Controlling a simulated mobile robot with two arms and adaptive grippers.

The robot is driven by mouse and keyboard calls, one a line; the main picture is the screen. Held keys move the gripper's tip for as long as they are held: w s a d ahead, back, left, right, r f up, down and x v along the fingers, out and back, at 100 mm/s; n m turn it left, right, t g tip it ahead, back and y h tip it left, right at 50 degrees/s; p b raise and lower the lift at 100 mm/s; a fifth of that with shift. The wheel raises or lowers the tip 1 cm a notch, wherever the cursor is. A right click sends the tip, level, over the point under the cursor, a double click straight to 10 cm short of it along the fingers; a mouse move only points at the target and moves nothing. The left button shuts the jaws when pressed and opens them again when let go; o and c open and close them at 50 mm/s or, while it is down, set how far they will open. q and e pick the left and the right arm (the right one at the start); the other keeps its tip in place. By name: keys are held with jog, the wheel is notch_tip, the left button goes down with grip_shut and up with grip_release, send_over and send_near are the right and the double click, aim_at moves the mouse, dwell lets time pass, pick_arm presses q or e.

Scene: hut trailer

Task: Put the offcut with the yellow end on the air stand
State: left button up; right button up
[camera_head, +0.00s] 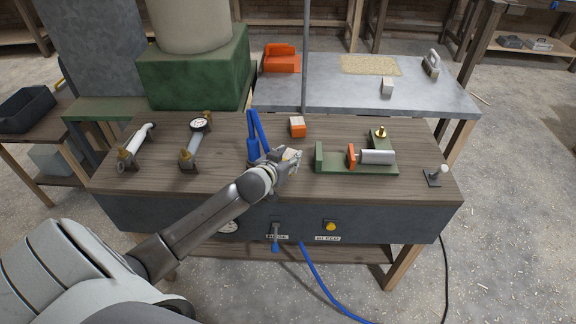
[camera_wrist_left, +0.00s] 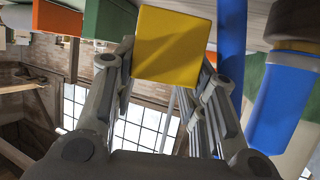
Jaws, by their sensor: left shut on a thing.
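My left gripper (camera_head: 292,163) is over the middle of a wood-topped stand (camera_head: 235,185) with a dark front panel of gauge and valves, which looks like the air stand. It is shut on a block with a yellow end, the offcut (camera_wrist_left: 172,47); the yellow face fills the space between the fingers in the left wrist view. In the head view only a pale part of the offcut (camera_head: 291,154) shows. I cannot tell whether it touches the top. My right gripper is not in view.
An orange-ended block (camera_head: 297,127) stands just behind the gripper. A blue tool (camera_head: 254,140) is close on the left, and a green fixture with a grey cylinder (camera_head: 377,157) on the right. A pale block (camera_head: 387,86) sits on the grey table (camera_head: 340,93) behind.

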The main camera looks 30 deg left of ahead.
pick_arm(q)
jog(key=shift+w+f, duration=0.1)
jog(key=shift+f, duration=1.55)
jog(key=shift+f, duration=0.1)
jog(key=o, duration=1)
